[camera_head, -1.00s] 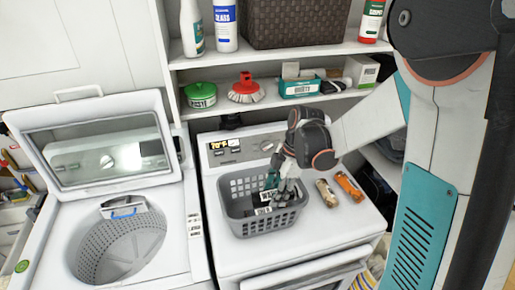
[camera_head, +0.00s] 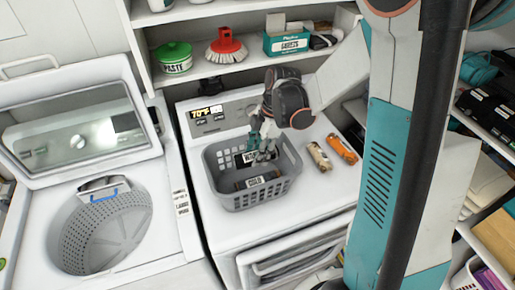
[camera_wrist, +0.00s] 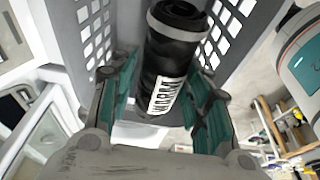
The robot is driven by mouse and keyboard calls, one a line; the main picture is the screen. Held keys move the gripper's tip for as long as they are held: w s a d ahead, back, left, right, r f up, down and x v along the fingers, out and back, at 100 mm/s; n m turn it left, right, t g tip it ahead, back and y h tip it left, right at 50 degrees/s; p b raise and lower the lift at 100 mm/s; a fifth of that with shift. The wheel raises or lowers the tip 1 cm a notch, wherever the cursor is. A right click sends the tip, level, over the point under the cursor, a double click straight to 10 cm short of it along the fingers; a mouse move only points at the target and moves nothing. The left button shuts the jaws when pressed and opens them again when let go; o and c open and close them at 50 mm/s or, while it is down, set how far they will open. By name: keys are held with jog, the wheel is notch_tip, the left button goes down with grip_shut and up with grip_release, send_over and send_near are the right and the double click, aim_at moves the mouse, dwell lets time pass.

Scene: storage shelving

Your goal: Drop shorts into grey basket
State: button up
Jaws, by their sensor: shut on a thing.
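The grey basket (camera_head: 235,200) stands on top of the white dryer. My gripper (camera_head: 263,152) reaches down over the basket from behind. In the wrist view my gripper (camera_wrist: 163,95) has its teal fingers on either side of a black roll (camera_wrist: 180,50) with a white label, shut on it, with the basket's slotted walls (camera_wrist: 98,25) around. I cannot tell if this roll is the shorts. In the head view a dark labelled roll (camera_head: 240,186) lies in the basket's front part, and another white label shows behind it, near my fingers.
Two bottles, one brown (camera_head: 319,157) and one orange (camera_head: 342,150), lie right of the basket. An open washer (camera_head: 105,225) stands at the left. A shelf (camera_head: 225,75) with a green tin, a red brush and a teal box runs above the dryer.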

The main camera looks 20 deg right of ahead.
jog(key=shift+f, duration=0.5)
jog(key=o, duration=1.2)
jog(key=shift+o, duration=0.2)
jog(key=shift+r, duration=0.1)
jog(key=v, duration=1.2)
